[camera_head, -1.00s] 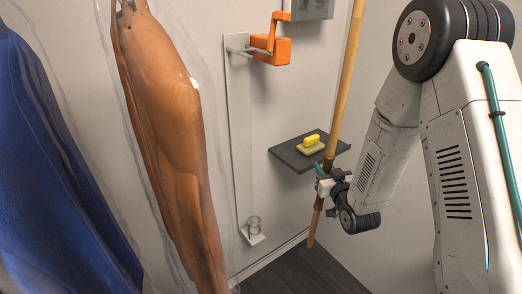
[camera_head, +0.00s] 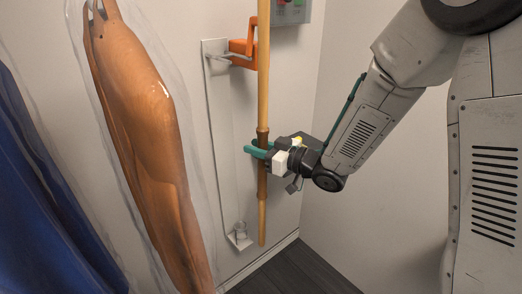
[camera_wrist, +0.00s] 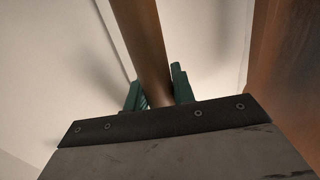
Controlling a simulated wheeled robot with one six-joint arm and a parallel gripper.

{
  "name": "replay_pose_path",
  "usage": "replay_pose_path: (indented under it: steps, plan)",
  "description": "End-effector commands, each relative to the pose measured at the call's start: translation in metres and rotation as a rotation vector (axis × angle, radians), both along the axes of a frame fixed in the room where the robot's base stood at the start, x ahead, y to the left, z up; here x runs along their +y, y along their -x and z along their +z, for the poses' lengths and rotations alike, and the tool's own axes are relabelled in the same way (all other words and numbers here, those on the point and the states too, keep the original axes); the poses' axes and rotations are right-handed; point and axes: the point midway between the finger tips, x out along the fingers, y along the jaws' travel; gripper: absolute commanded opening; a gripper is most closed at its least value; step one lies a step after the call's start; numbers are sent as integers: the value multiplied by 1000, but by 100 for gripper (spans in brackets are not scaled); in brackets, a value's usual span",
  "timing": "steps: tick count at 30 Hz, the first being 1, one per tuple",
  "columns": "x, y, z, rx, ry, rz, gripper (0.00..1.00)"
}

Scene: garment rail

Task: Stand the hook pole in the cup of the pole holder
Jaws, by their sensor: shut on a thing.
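The hook pole (camera_head: 263,90) is a long wooden rod with a darker grip section, standing nearly upright in the head view. Its top is out of the picture. My gripper (camera_head: 258,151) has its green fingers shut on the dark section, which also shows between the fingers in the wrist view (camera_wrist: 140,40). The pole holder (camera_head: 218,120) is a pale strip on the wall with a small clear cup (camera_head: 240,228) on a bracket at its foot. The pole's lower end (camera_head: 262,240) is just right of the cup in the picture, apart from it; its depth is unclear.
A brown garment in clear wrap (camera_head: 140,120) and a blue garment (camera_head: 40,190) hang at left. The dark shelf is mostly hidden behind my gripper. The dark floor (camera_head: 295,272) looks clear.

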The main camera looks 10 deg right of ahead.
Motion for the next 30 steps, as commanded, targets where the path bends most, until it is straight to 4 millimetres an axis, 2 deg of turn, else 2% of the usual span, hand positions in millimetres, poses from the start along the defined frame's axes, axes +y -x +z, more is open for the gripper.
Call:
replay_pose_path:
  steps: [30]
  plan:
    - [41, -60, 1, -2, -2, 0, 0]
